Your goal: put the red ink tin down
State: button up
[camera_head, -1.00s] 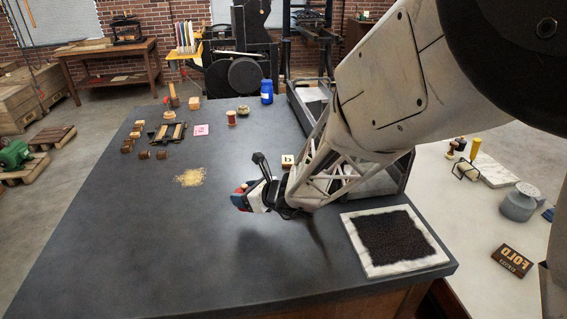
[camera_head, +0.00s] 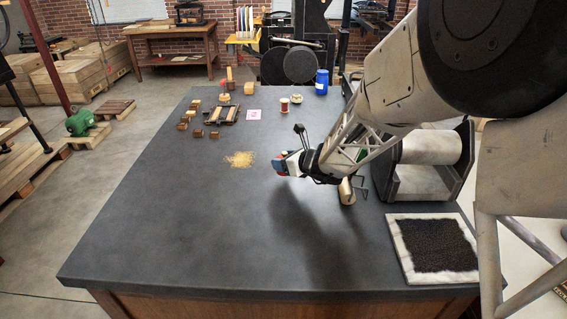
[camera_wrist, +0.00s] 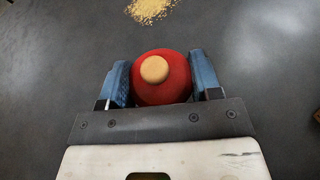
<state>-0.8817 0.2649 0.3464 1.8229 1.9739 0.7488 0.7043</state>
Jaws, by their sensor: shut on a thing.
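The red ink tin (camera_wrist: 163,84) is round and red with a tan knob or disc on top. In the wrist view it sits between the two blue fingers of my gripper (camera_wrist: 163,82), which is shut on it. In the head view my gripper (camera_head: 281,164) hangs over the dark table (camera_head: 180,230), with a little red showing at the fingers. The tin's underside is hidden, and I cannot tell how far it is above the table.
A pile of yellow grains (camera_head: 240,159) lies just left of my gripper. A wood-handled tool (camera_head: 347,191) lies to its right, near a roller press (camera_head: 430,150) and a black pad in a white frame (camera_head: 398,240). A blue bottle (camera_head: 321,82) stands behind. The table's front left is clear.

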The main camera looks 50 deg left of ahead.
jog(key=shift+w+a+f, duration=0.1)
jog(key=shift+w+a, duration=0.45)
jog(key=shift+a, duration=0.3)
jog(key=shift+w+a+f, duration=0.1)
jog(key=shift+w+a, duration=0.45)
jog(key=shift+a, duration=0.3)
jog(key=shift+f, duration=1.75)
jog(key=shift+f, duration=0.1)
jog(key=o, duration=1.1)
jog(key=shift+v, duration=6.05)
